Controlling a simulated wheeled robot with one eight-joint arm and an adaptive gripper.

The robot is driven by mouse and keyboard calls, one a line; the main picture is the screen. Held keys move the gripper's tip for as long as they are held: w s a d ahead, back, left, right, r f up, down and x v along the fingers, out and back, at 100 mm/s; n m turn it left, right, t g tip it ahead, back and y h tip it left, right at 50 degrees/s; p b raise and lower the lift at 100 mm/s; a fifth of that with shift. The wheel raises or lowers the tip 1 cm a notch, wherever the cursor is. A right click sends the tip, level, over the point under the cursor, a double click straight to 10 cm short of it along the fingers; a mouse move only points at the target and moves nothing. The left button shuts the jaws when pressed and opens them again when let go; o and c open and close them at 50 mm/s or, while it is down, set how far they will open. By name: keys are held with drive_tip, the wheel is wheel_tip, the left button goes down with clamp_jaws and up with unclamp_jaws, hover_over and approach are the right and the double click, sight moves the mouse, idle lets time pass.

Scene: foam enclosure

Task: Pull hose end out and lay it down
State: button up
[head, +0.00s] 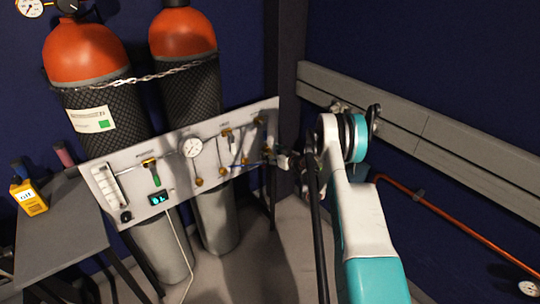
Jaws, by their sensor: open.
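A grey panel (135,172) stands tilted in front of two gas cylinders. Several brass fittings sit on it, and thin blue hoses (220,152) run between some of them on its right half. A pale thin line (180,240) hangs from below the small display down to the floor. I cannot tell which of these is the task's hose end. My gripper (272,156) is at the panel's right end, close to the rightmost fittings, open. It is small and dark here, and I cannot tell whether anything lies between its fingers or whether it touches the panel.
Two orange-topped cylinders (88,52) are chained behind the panel. A grey table (60,235) at left carries a yellow gas meter (30,198). A copper pipe (450,232) and a grey rail (430,130) run along the right wall. Floor (255,270) below the panel is clear.

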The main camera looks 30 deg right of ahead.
drive_tip(key=v, duration=1)
